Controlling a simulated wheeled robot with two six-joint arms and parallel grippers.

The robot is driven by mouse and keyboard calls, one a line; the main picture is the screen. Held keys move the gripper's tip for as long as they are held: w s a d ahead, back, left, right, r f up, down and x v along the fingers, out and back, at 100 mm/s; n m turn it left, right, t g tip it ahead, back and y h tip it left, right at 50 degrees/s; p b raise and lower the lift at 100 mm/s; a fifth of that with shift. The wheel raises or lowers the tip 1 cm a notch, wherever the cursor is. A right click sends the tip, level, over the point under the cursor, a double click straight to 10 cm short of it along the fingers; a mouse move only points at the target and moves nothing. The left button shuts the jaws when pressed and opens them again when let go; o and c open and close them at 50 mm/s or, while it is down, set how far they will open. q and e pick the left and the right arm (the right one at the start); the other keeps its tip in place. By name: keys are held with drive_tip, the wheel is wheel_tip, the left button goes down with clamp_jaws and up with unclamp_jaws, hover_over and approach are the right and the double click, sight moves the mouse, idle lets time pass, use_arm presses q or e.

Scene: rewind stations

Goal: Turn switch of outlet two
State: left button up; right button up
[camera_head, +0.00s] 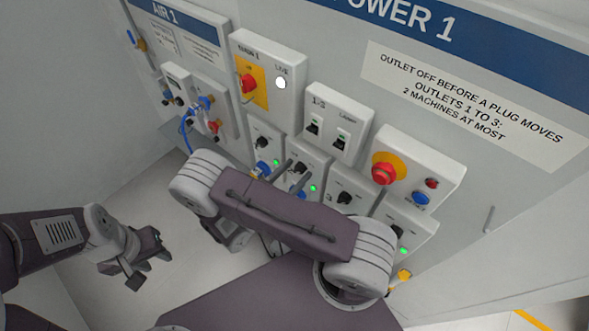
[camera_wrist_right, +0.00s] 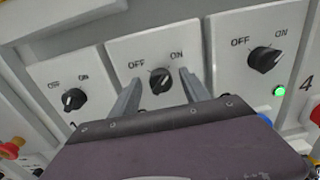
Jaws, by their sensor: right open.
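The outlet two switch is a black knob (camera_wrist_right: 161,81) on a white plate marked OFF and ON, in the middle of the right wrist view. In the head view this knob (camera_head: 299,168) shows beside my fingers, with a lit green lamp below it. My right gripper (camera_wrist_right: 160,76) is open, with one grey finger on each side of the knob. I cannot tell whether either finger touches it. I cannot tell the knob's exact setting. In the head view my right gripper (camera_head: 294,174) reaches the panel, partly hidden by my arm. My left gripper (camera_head: 148,258) hangs away from the panel, its jaws unclear.
Switch one (camera_wrist_right: 74,99) and switch three (camera_wrist_right: 265,60) flank the middle plate closely. Above are a two-switch box (camera_head: 338,122) and a red emergency button (camera_head: 384,172). The floor at lower left is clear.

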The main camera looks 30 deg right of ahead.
drive_tip(key=shift+s, duration=0.2)
drive_tip(key=shift+w+a, duration=0.1)
drive_tip(key=shift+w, duration=0.1)
clamp_jaws()
drive_tip(key=n, duration=0.9)
drive_tip(key=shift+p, duration=0.4)
drive_tip(key=n, duration=0.4)
drive_tip(key=shift+w+n, duration=0.1)
drive_tip(key=shift+n, duration=0.2)
drive_tip(key=shift+f+n+p, duration=0.15)
drive_tip(key=shift+n+p, duration=0.25)
drive_tip(key=shift+n, duration=1.7)
